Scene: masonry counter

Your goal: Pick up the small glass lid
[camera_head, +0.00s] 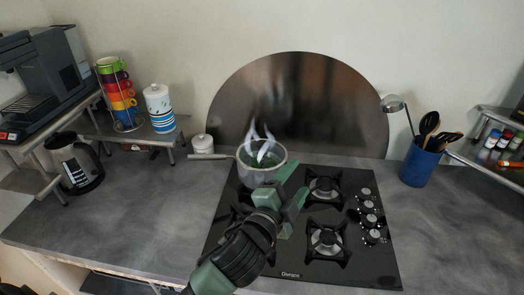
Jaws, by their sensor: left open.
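My left gripper (296,182) reaches in from the bottom of the head view. Its green fingers are open and look empty, just in front of and to the right of a small grey pot (248,175). I cannot tell whether a finger touches the pot. The pot stands at the back left of the black gas hob (315,268), with its handle pointing left and whitish wisps rising from it. I cannot make out the small glass lid for certain; my gripper and arm hide part of the hob. My right gripper is not in view.
A white jar (203,145) stands behind the pot handle. A blue utensil holder (419,166) is right of the hob. A kettle (76,165), stacked cups (121,103) and a coffee machine (45,75) are at left. The counter left of the hob is clear.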

